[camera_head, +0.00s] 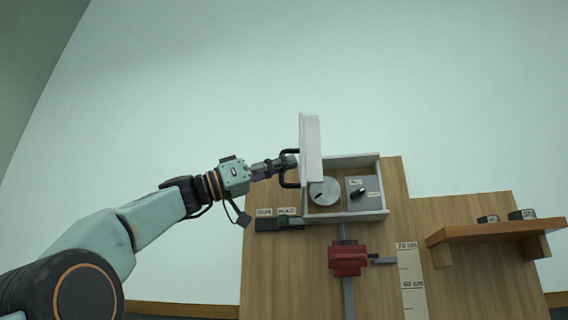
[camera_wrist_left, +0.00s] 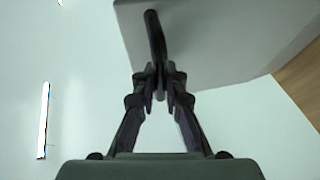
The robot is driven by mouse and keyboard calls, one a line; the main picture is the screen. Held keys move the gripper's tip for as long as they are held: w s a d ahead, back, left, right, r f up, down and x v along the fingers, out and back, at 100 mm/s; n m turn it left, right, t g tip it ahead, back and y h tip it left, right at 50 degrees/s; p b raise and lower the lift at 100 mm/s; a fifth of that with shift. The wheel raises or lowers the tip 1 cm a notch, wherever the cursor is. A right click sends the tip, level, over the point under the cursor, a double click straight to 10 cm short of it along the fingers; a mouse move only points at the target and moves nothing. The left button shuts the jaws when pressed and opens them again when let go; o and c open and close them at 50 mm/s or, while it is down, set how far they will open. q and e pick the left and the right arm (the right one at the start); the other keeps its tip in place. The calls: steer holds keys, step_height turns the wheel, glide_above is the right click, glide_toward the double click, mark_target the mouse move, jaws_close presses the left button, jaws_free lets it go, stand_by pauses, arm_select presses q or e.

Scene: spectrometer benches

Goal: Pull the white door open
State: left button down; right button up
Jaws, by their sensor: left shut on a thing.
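The white door (camera_head: 311,150) stands swung out from the left side of an open white box (camera_head: 357,217). A black handle (camera_head: 284,181) is on the door's left face. My left gripper (camera_head: 290,162) is shut on this handle. In the left wrist view, the two fingers of my left gripper (camera_wrist_left: 160,90) close around the black handle (camera_wrist_left: 155,35), with the pale door (camera_wrist_left: 220,40) behind it. Inside the box are a round metal disc (camera_head: 324,191) and a grey panel with a black knob (camera_head: 359,193). My right gripper is not in view.
The box is on a wooden board (camera_head: 390,290). Below it are a red clamp (camera_head: 348,258) on a vertical rail and a height scale (camera_head: 411,282). A wooden shelf (camera_head: 490,231) with small dark blocks is at the right. A small dark labelled unit (camera_head: 279,224) sits at the box's lower left.

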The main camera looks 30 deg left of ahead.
arm_select(q)
steer(key=c, duration=1.8)
jaws_free()
steer(key=shift+a, duration=0.2)
steer(key=shift+o, duration=0.5)
steer(key=shift+s+a, duration=0.1)
steer(key=shift+a, duration=0.2)
steer(key=shift+d, duration=0.3)
steer(key=v, duration=1.2)
steer(key=shift+a, duration=0.2)
